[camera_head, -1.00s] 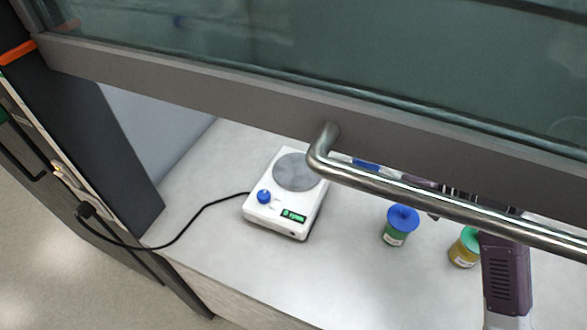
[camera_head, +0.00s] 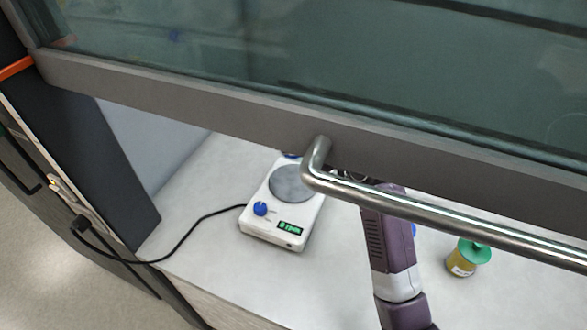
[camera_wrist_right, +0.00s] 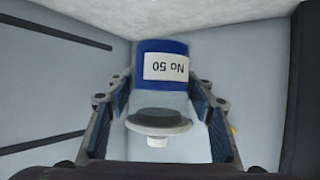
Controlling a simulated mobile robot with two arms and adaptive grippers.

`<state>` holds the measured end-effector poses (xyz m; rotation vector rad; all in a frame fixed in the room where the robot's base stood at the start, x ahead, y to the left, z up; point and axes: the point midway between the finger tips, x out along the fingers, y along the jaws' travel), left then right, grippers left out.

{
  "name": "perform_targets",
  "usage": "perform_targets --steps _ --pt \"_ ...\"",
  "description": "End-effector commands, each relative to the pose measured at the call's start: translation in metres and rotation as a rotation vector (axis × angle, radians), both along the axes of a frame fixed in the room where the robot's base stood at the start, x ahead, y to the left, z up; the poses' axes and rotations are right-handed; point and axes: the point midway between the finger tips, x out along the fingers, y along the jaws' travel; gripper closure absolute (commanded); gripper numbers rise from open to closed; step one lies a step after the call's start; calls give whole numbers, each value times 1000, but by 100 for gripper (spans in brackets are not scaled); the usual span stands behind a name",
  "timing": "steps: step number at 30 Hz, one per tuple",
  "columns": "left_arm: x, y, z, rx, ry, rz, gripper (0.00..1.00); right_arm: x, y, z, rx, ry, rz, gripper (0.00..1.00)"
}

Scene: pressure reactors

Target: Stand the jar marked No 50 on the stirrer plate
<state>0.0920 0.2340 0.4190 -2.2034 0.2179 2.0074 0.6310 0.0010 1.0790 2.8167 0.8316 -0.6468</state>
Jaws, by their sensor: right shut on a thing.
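The jar marked No 50 (camera_wrist_right: 165,75) is blue with a white label and shows upside down in the right wrist view, its grey lid towards the bottom of the picture. My right gripper (camera_wrist_right: 160,100) is shut on it, one finger on each side. In the head view my right arm reaches in under the glass sash, and the gripper is hidden behind the sash frame and handle. The stirrer plate (camera_head: 292,183) is a white unit with a round grey top, a blue knob and a green display. Its top looks empty where visible. A small blue patch shows behind its back edge.
The raised sash (camera_head: 230,105) with its steel handle (camera_head: 430,215) crosses above the bench. A jar with a green lid (camera_head: 468,257) stands at the right. A black cable (camera_head: 185,231) runs left from the stirrer.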

Motion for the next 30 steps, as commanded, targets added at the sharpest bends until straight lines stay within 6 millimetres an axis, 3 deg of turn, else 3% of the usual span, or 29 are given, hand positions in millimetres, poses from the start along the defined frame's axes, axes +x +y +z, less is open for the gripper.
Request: perform_targets --steps 3,6,14,18,22,30 --pt "0 -6 4 -7 0 -2 100 -1 0 -31 3 4 0 86" --pt "0 -6 5 -7 0 -3 100 -1 0 -51 2 1 0 86" --pt "0 -3 6 -3 0 -4 100 0 0 -75 3 0 0 86" --pt "0 0 8 0 -1 -5 100 0 0 -98 2 1 0 86" --pt "0 1 9 0 0 -5 100 0 0 -110 3 -3 0 86" --pt "-1 1 8 2 1 -5 100 0 0 -111 3 -4 0 86"
